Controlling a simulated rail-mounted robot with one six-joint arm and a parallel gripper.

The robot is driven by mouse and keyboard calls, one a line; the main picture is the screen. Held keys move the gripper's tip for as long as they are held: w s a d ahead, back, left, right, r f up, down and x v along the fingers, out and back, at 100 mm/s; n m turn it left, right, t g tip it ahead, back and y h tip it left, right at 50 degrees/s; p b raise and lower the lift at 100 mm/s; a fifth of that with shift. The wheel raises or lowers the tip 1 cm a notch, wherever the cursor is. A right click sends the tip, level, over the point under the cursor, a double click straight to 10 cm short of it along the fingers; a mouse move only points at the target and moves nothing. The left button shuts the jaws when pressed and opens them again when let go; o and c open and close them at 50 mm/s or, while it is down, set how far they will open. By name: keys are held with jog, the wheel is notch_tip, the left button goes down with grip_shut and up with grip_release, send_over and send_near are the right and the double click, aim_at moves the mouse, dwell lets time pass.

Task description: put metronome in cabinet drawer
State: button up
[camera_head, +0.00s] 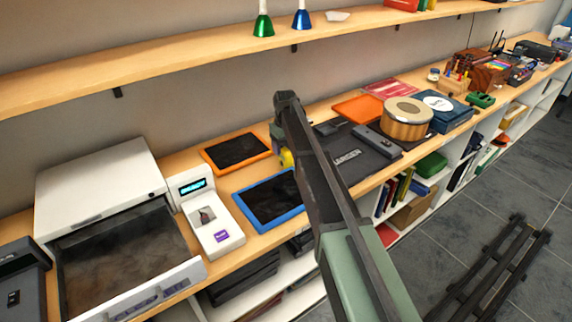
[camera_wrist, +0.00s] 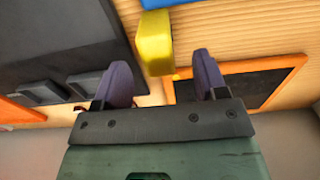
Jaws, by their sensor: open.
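A small yellow object (camera_head: 287,158), perhaps the metronome, shows beside my arm on the bench in the head view. My arm hides part of it there. In the wrist view the yellow block (camera_wrist: 155,42) lies just ahead of my gripper (camera_wrist: 162,68), roughly between the two spread fingers. My gripper is open, and I see nothing clamped in it. In the head view the gripper is mostly hidden behind my arm. The white cabinet (camera_head: 95,178) stands at the left end of the bench. Its drawer (camera_head: 190,272) is pulled out, with a brown, empty-looking inside.
A white device with a display (camera_head: 215,228) stands right of the cabinet. A blue-framed tablet (camera_head: 268,222) and an orange-framed tablet (camera_head: 236,152) lie nearby. A dark flat case (camera_head: 352,158) and a drum (camera_head: 405,125) are to the right. A shelf (camera_head: 190,55) runs above.

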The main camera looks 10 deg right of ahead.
aim_at(285, 151)
notch_tip(285, 151, down, 5)
jog(key=b, duration=0.5)
jog(key=shift+w+d+f, duration=0.1)
jog(key=shift+w+f, duration=0.05)
jog(key=shift+f, duration=0.05)
jog(key=shift+r, duration=0.25)
jog(key=c, duration=1.1)
jog(key=shift+r, duration=0.1)
notch_tip(285, 151, up, 20)
jog(key=p, duration=2)
